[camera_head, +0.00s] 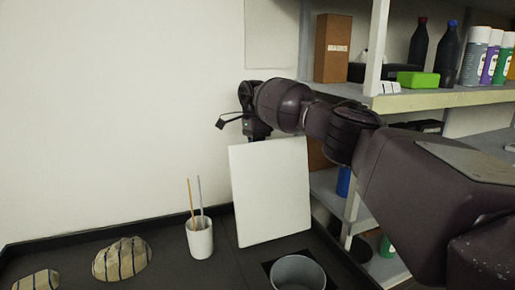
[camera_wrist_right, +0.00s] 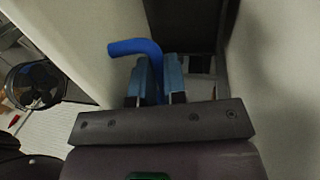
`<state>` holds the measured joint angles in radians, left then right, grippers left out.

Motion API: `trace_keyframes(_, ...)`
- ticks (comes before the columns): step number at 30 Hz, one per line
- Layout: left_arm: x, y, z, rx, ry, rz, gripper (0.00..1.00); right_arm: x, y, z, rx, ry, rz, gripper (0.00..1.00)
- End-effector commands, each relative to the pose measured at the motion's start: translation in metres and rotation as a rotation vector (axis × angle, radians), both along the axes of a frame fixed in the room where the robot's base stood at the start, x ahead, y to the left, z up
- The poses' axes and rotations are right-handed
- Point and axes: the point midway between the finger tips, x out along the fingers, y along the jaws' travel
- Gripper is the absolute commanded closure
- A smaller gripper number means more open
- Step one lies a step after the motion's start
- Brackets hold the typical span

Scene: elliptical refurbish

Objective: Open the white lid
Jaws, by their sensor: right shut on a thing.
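The white lid (camera_head: 270,192) stands nearly upright on the dark counter in the head view, tilted slightly. A pale panel, likely the lid (camera_wrist_right: 78,40), fills the upper left of the right wrist view. My right arm reaches over behind the lid, so its fingers are hidden in the head view. In the wrist view my right gripper (camera_wrist_right: 158,78) is shut on a blue bent handle (camera_wrist_right: 132,46) beside the pale panel. How the handle joins the lid is hidden. My left gripper is in neither view.
A grey round bin (camera_head: 298,274) sits in front of the lid. A white cup (camera_head: 200,241) with two sticks stands left of it, and two striped rounded objects (camera_head: 122,259) lie further left. Shelves (camera_head: 440,101) with bottles and boxes stand at right, close to my arm.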

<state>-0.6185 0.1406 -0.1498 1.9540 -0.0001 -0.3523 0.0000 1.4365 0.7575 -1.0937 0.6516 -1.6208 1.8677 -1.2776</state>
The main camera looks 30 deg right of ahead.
Motion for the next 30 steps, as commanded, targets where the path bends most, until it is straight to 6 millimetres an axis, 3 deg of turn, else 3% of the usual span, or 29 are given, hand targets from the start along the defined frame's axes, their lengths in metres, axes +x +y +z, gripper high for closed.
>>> trace_keyframes(1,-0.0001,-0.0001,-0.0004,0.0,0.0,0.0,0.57,-0.0007,0.0009,-0.0097,-0.002,0.011,0.002,1.0)
trace_keyframes(13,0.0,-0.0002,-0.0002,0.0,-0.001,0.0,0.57,0.0001,0.0006,-0.0098,-0.003,0.008,0.001,1.0)
trace_keyframes(14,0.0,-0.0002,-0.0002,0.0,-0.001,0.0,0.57,0.0001,0.0005,-0.0098,-0.003,0.008,0.001,0.85)
trace_keyframes(18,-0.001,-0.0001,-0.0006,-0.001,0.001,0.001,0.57,0.0002,0.0002,-0.0079,-0.002,0.007,0.001,0.63)
trace_keyframes(30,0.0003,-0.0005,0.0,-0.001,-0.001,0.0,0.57,-0.0003,-0.0009,-0.0037,-0.002,-0.003,-0.001,0.62)
